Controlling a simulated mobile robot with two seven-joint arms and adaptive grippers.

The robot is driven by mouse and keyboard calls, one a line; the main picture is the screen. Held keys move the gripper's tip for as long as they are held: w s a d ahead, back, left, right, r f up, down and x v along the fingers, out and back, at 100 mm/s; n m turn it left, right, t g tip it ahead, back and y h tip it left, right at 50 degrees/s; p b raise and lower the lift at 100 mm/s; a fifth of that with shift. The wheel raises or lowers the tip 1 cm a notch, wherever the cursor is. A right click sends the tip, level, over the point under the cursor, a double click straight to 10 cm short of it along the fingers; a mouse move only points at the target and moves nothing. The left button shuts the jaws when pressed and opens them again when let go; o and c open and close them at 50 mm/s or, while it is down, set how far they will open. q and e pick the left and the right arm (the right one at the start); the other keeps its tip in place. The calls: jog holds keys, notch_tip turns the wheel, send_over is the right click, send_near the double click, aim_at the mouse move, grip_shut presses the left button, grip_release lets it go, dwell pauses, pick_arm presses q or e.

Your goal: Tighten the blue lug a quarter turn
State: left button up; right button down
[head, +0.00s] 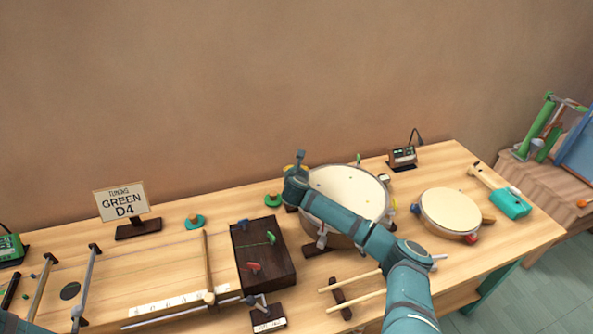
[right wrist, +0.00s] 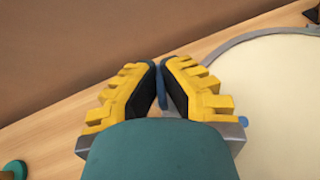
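The large drum (head: 350,187) with a cream head stands upright on the bench, with lugs around its rim. In the head view my right arm reaches across its front, and my right gripper (head: 296,170) is at the drum's left back rim. In the right wrist view the yellow fingers of the right gripper (right wrist: 162,82) are drawn together on the upright blue lug (right wrist: 162,92), beside the drum's grey rim (right wrist: 255,36). In the head view the gripper and arm hide this lug. My left gripper is not in view.
Drumsticks (head: 355,302) lie in front. A dark box (head: 264,262) with coloured keys and a "GREEN D4" sign (head: 121,201) stand to the left. A small display box (head: 402,157) is behind.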

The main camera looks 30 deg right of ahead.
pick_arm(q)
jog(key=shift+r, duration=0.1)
pick_arm(e)
jog(key=shift+m+h, duration=0.4)
jog(key=shift+h, duration=0.1)
jog(key=c, duration=1.1)
grip_release()
jog(key=shift+c, duration=0.2)
jog(key=v, duration=1.2)
jog(key=shift+w+r, duration=0.1)
jog(key=shift+r, duration=0.05)
